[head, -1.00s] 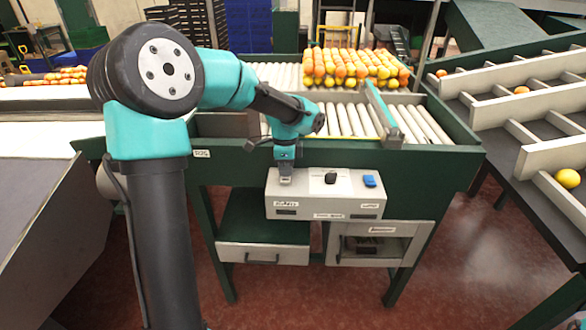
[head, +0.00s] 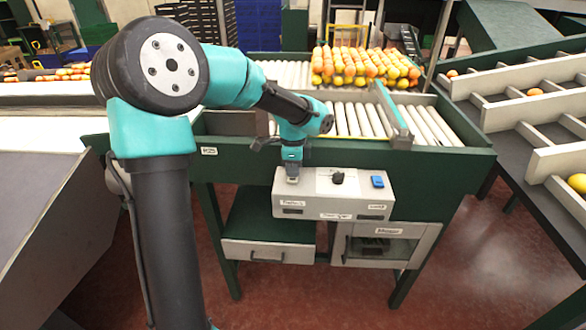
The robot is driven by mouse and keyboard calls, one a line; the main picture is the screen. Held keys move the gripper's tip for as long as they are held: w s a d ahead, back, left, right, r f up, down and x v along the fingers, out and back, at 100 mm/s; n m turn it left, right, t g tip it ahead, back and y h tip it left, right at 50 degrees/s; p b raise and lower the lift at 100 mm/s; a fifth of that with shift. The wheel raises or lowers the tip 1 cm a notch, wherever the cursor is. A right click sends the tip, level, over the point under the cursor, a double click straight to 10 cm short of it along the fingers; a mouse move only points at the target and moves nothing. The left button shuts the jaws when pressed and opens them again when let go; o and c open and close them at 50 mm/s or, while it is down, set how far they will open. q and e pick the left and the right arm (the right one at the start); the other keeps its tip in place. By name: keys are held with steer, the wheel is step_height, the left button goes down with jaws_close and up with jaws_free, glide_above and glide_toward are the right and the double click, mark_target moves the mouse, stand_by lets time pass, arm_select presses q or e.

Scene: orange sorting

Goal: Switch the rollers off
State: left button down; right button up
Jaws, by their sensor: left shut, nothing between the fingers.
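The control box (head: 350,205) is grey-white and fixed to the front of the green roller table. On its top are a black knob (head: 337,178) in the middle and a blue switch (head: 377,181) on the right. My left gripper (head: 292,179) is shut and empty, pointing down at the left end of the box top. It hides whatever control sits there, and I cannot tell whether it touches it. The rollers (head: 350,119) lie behind the box. My right gripper is not in view.
Oranges and lemons (head: 365,66) are massed on the rollers at the back, behind a teal-edged gate (head: 393,108). Sloped sorting lanes (head: 535,105) stand at the right.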

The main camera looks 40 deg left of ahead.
arm_select(q)
steer(key=shift+s+d+f, duration=0.2)
steer(key=shift+s+f, duration=0.1)
steer(key=shift+f, duration=0.1)
step_height(320, 180, up, 15)
steer(key=w, duration=0.1)
steer(key=shift+a, duration=0.4)
steer(key=shift+w+f, duration=0.1)
steer(key=shift+f, duration=0.05)
